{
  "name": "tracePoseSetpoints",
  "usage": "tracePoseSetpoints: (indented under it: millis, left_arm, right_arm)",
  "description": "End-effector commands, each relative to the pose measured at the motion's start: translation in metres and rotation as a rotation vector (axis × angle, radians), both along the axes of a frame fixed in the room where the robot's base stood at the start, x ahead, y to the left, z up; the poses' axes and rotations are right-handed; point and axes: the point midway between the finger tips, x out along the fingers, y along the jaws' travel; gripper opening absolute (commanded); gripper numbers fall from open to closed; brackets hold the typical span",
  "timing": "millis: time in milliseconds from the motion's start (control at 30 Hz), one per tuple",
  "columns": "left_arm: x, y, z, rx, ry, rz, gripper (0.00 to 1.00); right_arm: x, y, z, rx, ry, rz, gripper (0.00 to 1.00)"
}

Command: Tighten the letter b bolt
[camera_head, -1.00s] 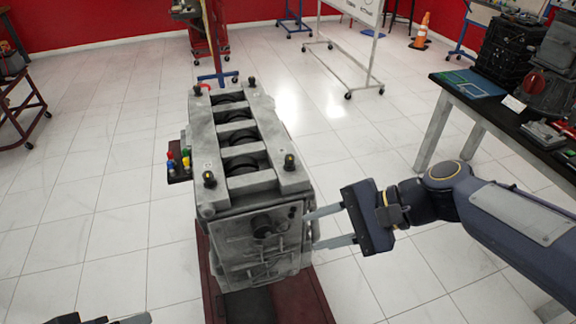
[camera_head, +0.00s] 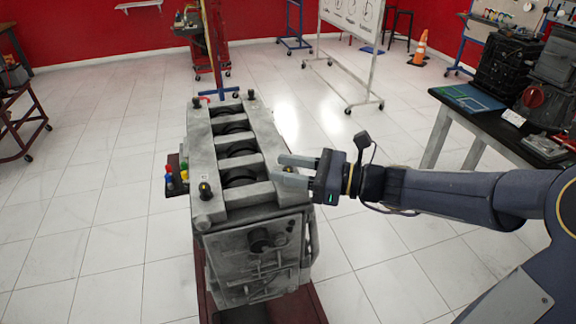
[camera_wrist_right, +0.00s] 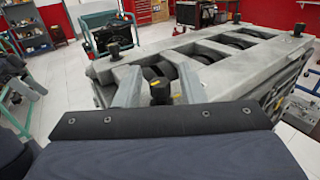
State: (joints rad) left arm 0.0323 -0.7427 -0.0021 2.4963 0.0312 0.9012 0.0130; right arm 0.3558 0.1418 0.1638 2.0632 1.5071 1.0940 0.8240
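The engine block (camera_head: 270,220) stands on a dark red stand, with a black bolt at each corner of its top. The near left bolt (camera_head: 205,190) is upright and clear of my grippers. The near right bolt is largely hidden by my right gripper (camera_head: 277,168) in the head view. In the right wrist view this bolt (camera_wrist_right: 160,91) appears between the two open fingers, with a yellow mark on it. Contact cannot be told. The far bolts (camera_head: 194,101) (camera_head: 251,95) stand at the back corners. No bolt letter is legible. My left gripper is out of view.
A small tray with coloured pieces (camera_head: 177,177) hangs on the block's left side. A dark workbench (camera_head: 470,112) with engine parts stands at the right. A whiteboard (camera_head: 349,32) and an orange cone (camera_head: 419,48) stand behind.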

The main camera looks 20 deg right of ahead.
Motion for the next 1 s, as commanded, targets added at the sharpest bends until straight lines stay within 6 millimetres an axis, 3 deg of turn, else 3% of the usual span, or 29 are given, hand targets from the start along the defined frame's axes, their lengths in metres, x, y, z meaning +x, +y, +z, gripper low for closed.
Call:
tracePoseSetpoints:
  millis: [267, 567, 1000]
  left_arm:
    - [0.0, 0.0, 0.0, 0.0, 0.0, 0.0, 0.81]
    - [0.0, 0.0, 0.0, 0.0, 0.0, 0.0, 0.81]
    - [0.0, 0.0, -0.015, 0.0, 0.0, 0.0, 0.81]
  right_arm:
    - [0.001, 0.003, 0.0, -0.001, -0.001, 0.0, 0.36]
    - [0.001, 0.002, 0.0, -0.001, -0.001, 0.0, 0.0]
    - [0.0, 0.003, -0.003, -0.002, -0.005, -0.077, 0.0]
